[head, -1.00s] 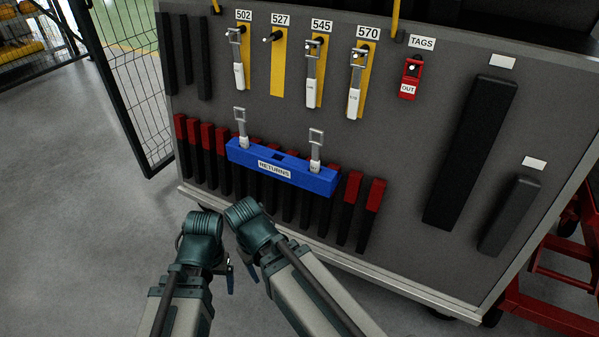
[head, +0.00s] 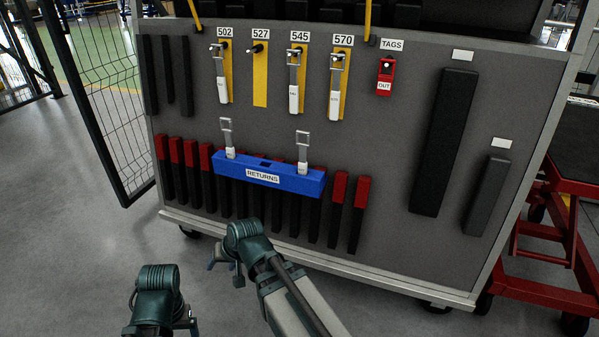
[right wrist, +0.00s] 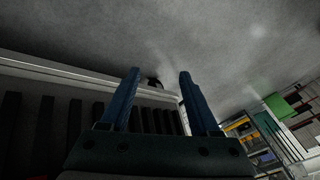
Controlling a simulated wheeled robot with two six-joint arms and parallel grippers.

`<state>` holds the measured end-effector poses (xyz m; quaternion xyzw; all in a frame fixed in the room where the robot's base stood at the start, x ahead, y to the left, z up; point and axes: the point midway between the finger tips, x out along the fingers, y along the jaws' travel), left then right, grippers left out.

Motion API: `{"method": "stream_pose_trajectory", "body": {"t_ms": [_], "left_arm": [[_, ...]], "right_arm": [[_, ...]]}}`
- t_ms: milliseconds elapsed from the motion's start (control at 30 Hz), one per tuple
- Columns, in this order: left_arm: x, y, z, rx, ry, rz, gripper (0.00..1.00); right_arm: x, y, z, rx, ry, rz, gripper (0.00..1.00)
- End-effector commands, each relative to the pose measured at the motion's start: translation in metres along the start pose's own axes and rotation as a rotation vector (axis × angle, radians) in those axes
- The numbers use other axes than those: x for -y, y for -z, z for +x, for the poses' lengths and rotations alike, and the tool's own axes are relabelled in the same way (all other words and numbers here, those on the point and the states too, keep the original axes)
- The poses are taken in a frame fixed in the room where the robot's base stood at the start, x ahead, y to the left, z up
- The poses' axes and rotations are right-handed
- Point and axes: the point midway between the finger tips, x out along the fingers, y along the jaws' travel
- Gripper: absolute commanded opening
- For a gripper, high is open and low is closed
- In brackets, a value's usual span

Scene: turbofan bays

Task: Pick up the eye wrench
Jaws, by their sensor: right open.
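Eye wrenches with pale handles and square grey eyes hang on the grey panel under 502 (head: 222,75), 545 (head: 294,82) and 570 (head: 336,90). The peg under 527 (head: 258,48) holds none. Two more stand upright in the blue RETURNS holder (head: 232,172), one at its left (head: 228,138) and one at its right (head: 303,153). My right gripper (head: 226,268) is below the holder, apart from every wrench. Its two blue fingers stand apart and empty in the right wrist view (right wrist: 160,75). My left gripper (head: 188,324) is low at left; its jaws are mostly hidden.
A red OUT tag (head: 385,78) hangs under TAGS. Black bars with red tops (head: 340,210) line the panel behind and beside the holder. Two black blocks (head: 445,140) are at right. A mesh fence (head: 100,110) stands at left and a red cart (head: 550,270) at right.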

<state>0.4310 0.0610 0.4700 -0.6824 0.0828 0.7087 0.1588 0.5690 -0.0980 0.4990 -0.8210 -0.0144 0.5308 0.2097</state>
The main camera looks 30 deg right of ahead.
Motion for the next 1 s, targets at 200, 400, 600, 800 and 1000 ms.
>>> {"method": "stream_pose_trajectory", "body": {"t_ms": [200, 400, 600, 800, 1000], "left_arm": [[-0.001, 0.001, 0.008, 0.000, -0.001, 0.001, 0.87], [-0.001, 0.001, 0.009, 0.000, -0.001, 0.001, 0.87], [-0.001, 0.001, 0.009, 0.000, -0.001, 0.001, 0.87], [-0.001, 0.001, 0.009, 0.000, -0.001, 0.001, 0.87], [-0.001, 0.001, 0.009, 0.000, -0.001, 0.001, 0.87]], "right_arm": [[0.025, 0.054, -0.004, -0.203, 0.208, 0.277, 0.62], [0.051, 0.131, -0.046, -0.455, 0.560, 0.730, 0.62], [0.028, 0.200, -0.116, -0.687, 1.000, 1.310, 0.62], [-0.047, 0.223, -0.169, -0.886, 1.421, 1.868, 0.62], [-0.113, 0.206, -0.188, -1.054, 1.709, 2.233, 0.62]]}}
